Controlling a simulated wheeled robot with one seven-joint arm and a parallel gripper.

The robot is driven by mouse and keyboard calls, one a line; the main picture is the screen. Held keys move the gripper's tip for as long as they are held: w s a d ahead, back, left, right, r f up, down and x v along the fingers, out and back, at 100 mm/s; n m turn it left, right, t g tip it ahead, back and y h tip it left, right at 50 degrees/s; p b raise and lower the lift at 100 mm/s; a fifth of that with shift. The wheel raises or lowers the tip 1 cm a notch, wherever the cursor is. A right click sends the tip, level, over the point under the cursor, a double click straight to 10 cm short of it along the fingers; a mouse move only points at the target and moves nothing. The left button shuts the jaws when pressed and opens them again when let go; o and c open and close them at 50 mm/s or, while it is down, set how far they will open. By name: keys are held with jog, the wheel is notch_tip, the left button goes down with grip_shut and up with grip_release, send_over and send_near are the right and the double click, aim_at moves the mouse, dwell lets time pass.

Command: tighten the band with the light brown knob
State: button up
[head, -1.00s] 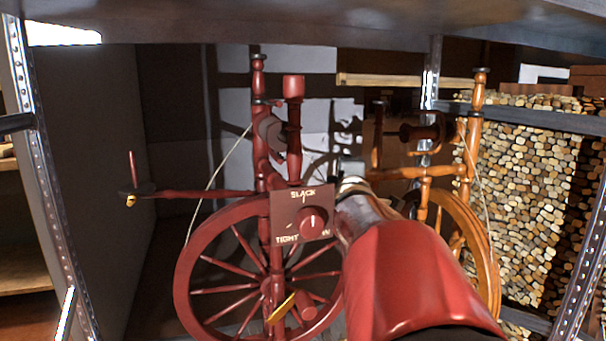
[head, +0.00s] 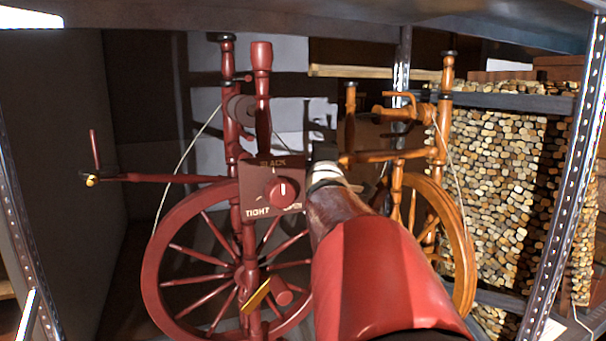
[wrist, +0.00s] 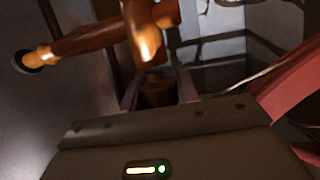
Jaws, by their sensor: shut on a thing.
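A light brown wooden spinning wheel (head: 455,235) stands at the right in the head view, partly hidden by my arm. A dark red spinning wheel (head: 155,235) stands at the left. It carries a panel (head: 257,188) lettered TIGHT at lower left, with a red knob (head: 282,192) that has a white mark pointing up. My gripper (head: 325,152) is just right of this panel, its fingertips hard to make out there. In the wrist view my gripper (wrist: 158,88) is shut on a brown knob (wrist: 157,92) between its fingers. The knob's mark and any lettering around it are hidden.
Turned light brown wood (wrist: 95,42) lies close ahead in the wrist view, and a red part (wrist: 290,92) is at right. A metal shelf (head: 300,12) hangs above, with posts at both sides.

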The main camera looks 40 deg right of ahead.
jog(key=f+t+h+b, duration=0.1)
jog(key=b, duration=0.2)
jog(key=shift+b, duration=0.3)
jog(key=m+t+b, duration=0.1)
jog(key=b, duration=0.1)
jog(key=shift+r+h+b, duration=0.25)
jog(key=shift+h+b, duration=0.15)
jog(key=shift+r+m+t+h+b, duration=0.25)
jog(key=shift+m+t+h+b, duration=0.15)
jog(key=shift+h+b, duration=0.2)
jog(key=shift+s+r+m+t+h, duration=0.15)
jog(key=shift+r+m+t+h, duration=0.25)
jog(key=shift+m+h, duration=0.3)
jog(key=shift+h, duration=0.3)
jog(key=o, duration=1)
jog(key=shift+a, duration=0.1)
jog(key=shift+v, duration=3.9)
